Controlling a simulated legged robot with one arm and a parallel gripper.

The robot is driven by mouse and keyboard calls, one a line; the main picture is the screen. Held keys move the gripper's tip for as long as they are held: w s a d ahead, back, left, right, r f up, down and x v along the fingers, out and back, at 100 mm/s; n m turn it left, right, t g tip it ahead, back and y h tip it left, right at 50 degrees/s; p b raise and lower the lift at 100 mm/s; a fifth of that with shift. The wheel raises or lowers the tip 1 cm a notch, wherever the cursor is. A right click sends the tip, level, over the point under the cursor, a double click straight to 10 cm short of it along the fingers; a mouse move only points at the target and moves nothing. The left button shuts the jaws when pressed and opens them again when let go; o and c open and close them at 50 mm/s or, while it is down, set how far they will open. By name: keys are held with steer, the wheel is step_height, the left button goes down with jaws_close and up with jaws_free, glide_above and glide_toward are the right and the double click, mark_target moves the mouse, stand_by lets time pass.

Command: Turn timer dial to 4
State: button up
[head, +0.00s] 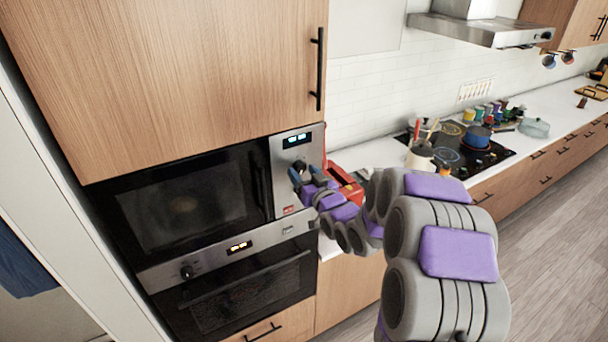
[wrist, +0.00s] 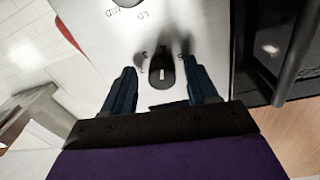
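The timer dial (wrist: 162,74) is a small black knob with a white mark, on the silver control panel of the microwave (head: 182,205). The wrist view shows the panel upside down, with small numbers around the dial, partly shadowed and hard to read. My gripper (wrist: 161,82) is open, one dark blue finger on each side of the dial, with visible gaps. I cannot tell how deep the fingertips reach. In the head view my gripper (head: 302,174) is at the panel and hides the timer dial.
Another dial (wrist: 128,2) marked LO and MID is at the top of the wrist view. The microwave's black door handle (wrist: 300,50) is to the right there. An oven (head: 245,290) sits below. A red object (head: 345,185) is on the counter beside the microwave.

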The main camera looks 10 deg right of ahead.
steer(key=shift+s+r, duration=0.1)
steer(key=shift+r, duration=0.05)
steer(key=b+v, duration=0.5)
steer(key=v, duration=0.4)
steer(key=shift+d+f, duration=0.15)
steer(key=shift+f, duration=0.05)
steer(key=shift+s+b, duration=0.1)
steer(key=shift+b, duration=0.55)
steer(key=b+v, duration=0.8)
steer(key=b, duration=0.3)
steer(key=shift+r, duration=0.15)
